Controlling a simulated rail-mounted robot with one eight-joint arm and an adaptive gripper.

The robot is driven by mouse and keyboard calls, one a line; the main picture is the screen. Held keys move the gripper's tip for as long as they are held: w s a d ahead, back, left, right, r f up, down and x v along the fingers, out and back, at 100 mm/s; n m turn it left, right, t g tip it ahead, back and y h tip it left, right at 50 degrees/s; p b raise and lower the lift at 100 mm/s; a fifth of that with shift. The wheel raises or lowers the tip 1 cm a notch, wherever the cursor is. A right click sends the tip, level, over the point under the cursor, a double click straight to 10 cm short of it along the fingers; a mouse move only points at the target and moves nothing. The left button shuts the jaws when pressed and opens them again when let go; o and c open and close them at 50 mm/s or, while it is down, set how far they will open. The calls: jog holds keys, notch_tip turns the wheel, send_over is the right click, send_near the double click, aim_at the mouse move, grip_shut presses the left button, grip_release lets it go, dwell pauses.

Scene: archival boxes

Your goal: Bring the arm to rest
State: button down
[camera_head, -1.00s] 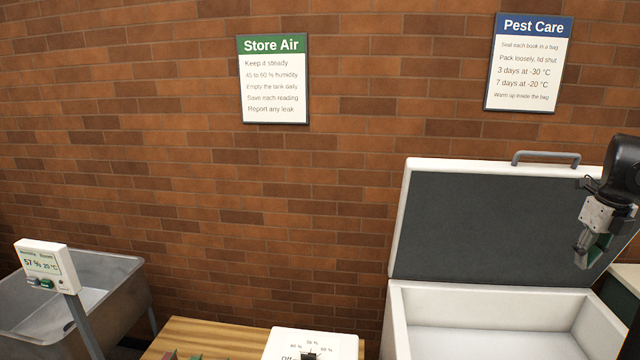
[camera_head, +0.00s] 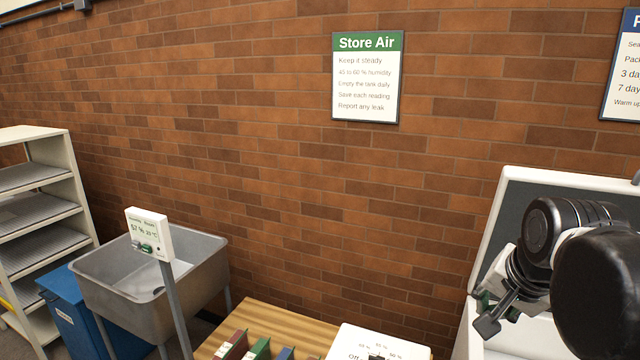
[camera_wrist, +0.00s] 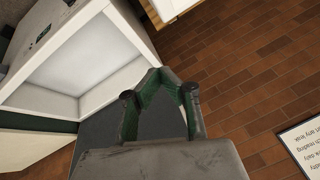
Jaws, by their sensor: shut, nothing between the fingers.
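My gripper (camera_head: 484,314) is at the right side of the head view, in front of the open white chest freezer (camera_head: 499,344). My black arm links cover part of it and part of the freezer. In the wrist view my gripper (camera_wrist: 155,82) shows its green-padded fingers brought together at the tips, with nothing between them. The freezer's white interior (camera_wrist: 80,50) and its dark lid lining (camera_wrist: 97,140) lie beyond the fingers there.
A white box with a dial (camera_head: 378,345) and several small books (camera_head: 258,349) sit on a wooden table (camera_head: 275,322). A metal sink (camera_head: 150,275), a humidity display (camera_head: 149,235), a blue bin (camera_head: 72,315) and a white shelf (camera_head: 45,215) stand left. The brick wall is behind.

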jog(key=s+a+f+n+b, duration=0.2)
jog(key=s+a+f+n, duration=0.1)
jog(key=a+f+n, duration=0.1)
jog(key=s+a+f+n+t+y+b, duration=0.1)
jog(key=s+a+f+n+b, duration=0.2)
jog(key=f, duration=0.4)
jog(key=shift+s+a+n, duration=0.35)
jog(key=shift+a+n, duration=0.25)
jog(key=shift+n, duration=0.3)
